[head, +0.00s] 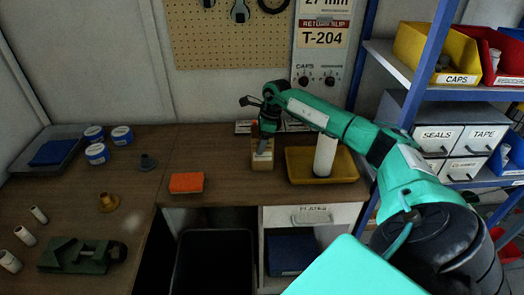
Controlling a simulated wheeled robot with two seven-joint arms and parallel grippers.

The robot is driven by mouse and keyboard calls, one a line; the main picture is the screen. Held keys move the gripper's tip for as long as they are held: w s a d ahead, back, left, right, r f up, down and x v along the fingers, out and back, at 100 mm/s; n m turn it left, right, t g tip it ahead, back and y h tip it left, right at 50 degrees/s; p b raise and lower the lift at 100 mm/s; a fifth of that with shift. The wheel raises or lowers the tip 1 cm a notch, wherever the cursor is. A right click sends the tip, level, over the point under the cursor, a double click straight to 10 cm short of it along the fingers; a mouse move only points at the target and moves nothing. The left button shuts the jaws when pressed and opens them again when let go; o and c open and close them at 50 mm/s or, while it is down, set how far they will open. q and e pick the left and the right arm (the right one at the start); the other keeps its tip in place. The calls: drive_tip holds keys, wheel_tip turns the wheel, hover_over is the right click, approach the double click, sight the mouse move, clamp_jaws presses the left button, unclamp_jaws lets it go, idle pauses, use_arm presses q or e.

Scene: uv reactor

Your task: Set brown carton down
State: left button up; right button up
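The brown carton (258,164) is a small tan box with a pale label, upright at the back of the wooden bench, just left of the yellow tray. My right arm reaches in from the right, and its dark gripper (264,142) points down at the carton. A grey finger overlaps the carton's upper front. The far finger is hidden, so I cannot tell whether the gripper grips it. The carton's base appears to be at the bench top. My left gripper is not in view.
The yellow tray (340,181) holds a white cylinder (325,157). An orange block (186,183) lies to the left on the bench (225,150). A green vise (75,256), blue-banded jars (97,153) and a grey tray (67,135) are farther left. A shelf rack (425,75) stands right.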

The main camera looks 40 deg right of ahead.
drive_tip(key=c, duration=0.3)
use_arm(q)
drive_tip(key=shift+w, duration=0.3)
use_arm(e)
drive_tip(key=shift+r, duration=0.1)
